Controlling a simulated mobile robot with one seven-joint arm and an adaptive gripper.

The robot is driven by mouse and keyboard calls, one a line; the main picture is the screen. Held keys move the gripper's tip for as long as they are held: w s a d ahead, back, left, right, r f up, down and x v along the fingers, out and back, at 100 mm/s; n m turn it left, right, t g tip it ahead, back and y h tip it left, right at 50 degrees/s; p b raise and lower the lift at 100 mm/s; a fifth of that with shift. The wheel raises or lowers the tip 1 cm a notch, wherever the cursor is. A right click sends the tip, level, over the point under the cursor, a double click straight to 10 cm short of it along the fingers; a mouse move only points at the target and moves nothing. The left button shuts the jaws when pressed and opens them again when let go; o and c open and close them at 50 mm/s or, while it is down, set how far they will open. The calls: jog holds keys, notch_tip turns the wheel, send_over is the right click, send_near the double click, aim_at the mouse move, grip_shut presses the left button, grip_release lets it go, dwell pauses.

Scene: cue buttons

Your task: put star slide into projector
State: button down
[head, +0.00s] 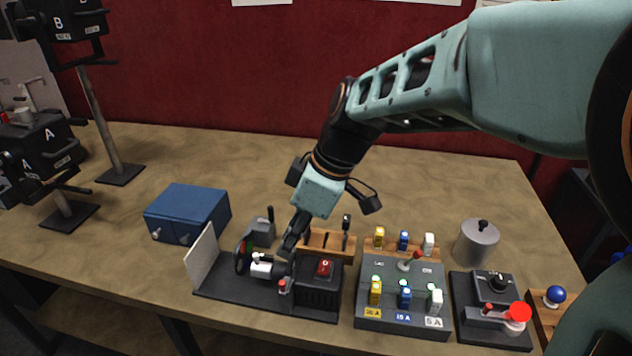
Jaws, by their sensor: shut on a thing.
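The projector (320,290) sits on a dark base near the table's front edge, with a silver lens barrel at its left and a red switch on top. A white screen (201,258) stands at its left end. My gripper (298,232) points down just above and behind the lens end of the projector. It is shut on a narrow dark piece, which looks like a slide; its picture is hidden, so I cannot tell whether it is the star. A wooden slide rack (318,243) stands behind the projector, with a dark upright handle (346,226) at its right.
A blue box (188,213) stands to the left. A grey fuse panel (403,318) with coloured fuses and a lever is to the right, then a dark box with a red knob (517,312) and a metal canister (477,242). Black lettered devices (45,150) stand far left. The table behind is mostly clear.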

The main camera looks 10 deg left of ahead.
jog(key=shift+f+b, duration=1.45)
jog(key=shift+f, duration=0.15)
jog(key=c, duration=1.5)
grip_release()
jog(key=shift+o, duration=0.2)
jog(key=shift+r, duration=0.15)
jog(key=shift+r+p, duration=2.4)
jog(key=shift+r, duration=1.05)
